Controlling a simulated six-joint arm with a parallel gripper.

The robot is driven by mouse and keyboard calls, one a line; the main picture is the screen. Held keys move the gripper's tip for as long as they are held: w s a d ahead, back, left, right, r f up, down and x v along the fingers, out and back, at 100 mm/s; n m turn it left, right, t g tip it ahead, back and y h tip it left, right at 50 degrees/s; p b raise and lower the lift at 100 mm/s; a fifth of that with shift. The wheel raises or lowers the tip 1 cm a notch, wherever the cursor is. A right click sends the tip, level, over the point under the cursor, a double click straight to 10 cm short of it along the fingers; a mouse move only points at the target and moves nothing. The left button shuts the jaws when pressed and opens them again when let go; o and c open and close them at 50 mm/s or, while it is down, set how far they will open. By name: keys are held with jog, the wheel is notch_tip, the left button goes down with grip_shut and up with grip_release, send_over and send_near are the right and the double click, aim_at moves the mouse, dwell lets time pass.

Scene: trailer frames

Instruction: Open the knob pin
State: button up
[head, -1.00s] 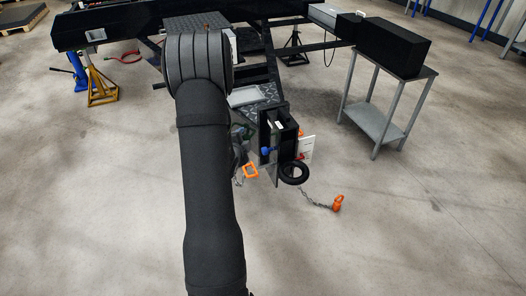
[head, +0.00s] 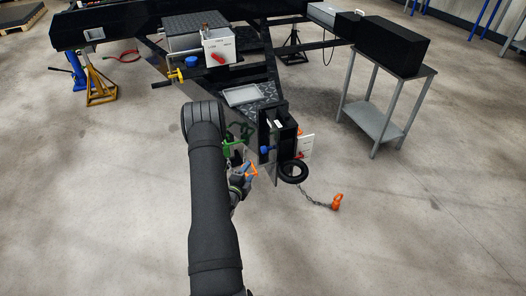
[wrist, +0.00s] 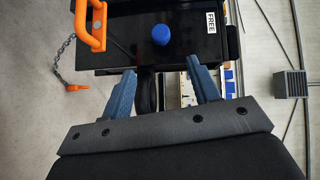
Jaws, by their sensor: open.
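The knob pin appears as a round blue knob (wrist: 161,34) on the face of a black housing (wrist: 110,28) in the wrist view. In the head view the blue knob (head: 265,149) sits on the left side of the black upright housing (head: 281,124). My gripper (wrist: 160,67) is open, its two blue fingers spread below the knob in the wrist view, with nothing between them. In the head view my gripper (head: 246,173) is left of and below the knob, partly hidden by my arm. A white label reading FREE (wrist: 211,20) is right of the knob.
An orange handle (wrist: 91,22) is close to the left of the knob. A chain with an orange hook (head: 337,202) lies on the floor. A black ring (head: 293,172) is beside the housing. A grey table (head: 427,73) stands to the right.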

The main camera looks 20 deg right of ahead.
aim_at(263, 150)
jog(key=x, duration=1.5)
jog(key=shift+w+d+f, duration=0.1)
jog(key=shift+w+d, duration=0.1)
